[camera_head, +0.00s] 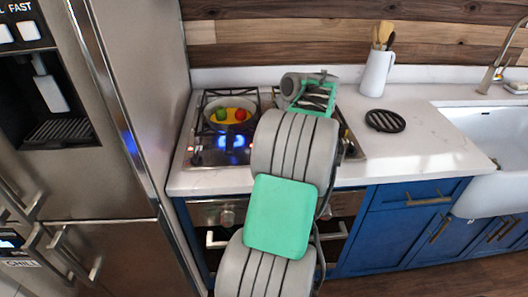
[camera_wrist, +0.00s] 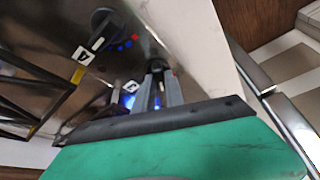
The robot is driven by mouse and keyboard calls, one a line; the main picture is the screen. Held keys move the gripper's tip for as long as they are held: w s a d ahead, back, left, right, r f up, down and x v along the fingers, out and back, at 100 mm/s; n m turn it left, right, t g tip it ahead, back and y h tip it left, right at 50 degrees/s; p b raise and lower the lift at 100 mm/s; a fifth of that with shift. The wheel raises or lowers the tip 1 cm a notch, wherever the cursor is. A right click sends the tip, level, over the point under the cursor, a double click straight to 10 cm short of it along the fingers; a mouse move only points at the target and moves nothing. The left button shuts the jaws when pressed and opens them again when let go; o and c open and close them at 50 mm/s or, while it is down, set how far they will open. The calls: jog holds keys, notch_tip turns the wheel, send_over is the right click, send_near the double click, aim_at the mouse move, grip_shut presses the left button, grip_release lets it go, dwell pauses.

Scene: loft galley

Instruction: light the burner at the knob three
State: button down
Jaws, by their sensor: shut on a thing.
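The cooktop (camera_head: 206,160) is set in the white counter. A burner with blue flames (camera_head: 232,142) shows at its front left. In the wrist view my gripper (camera_wrist: 158,78) points down at the cooktop, shut on a dark knob (camera_wrist: 156,66) that is mostly hidden between the fingers. A white number tag (camera_wrist: 130,87) lies beside it, too blurred to read surely. Another dark knob (camera_wrist: 101,36) stands apart at the upper left with its own tag (camera_wrist: 82,54). In the head view my arm hides the knobs and fingertips.
A pan (camera_head: 230,114) with colourful food sits at the cooktop's back left. Black grates (camera_wrist: 40,85) are left of the knobs. A white utensil jug (camera_head: 376,74) and a black trivet (camera_head: 385,121) stand right. A fridge (camera_head: 145,100) borders the left.

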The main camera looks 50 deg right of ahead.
jog(key=shift+m, duration=0.4)
jog(key=c, duration=1.4)
grip_release()
jog(key=p+v, duration=0.1)
jog(key=v, duration=0.6)
jog(key=shift+s+r+p, duration=0.2)
jog(key=shift+r+p, duration=0.15)
jog(key=shift+p, duration=0.05)
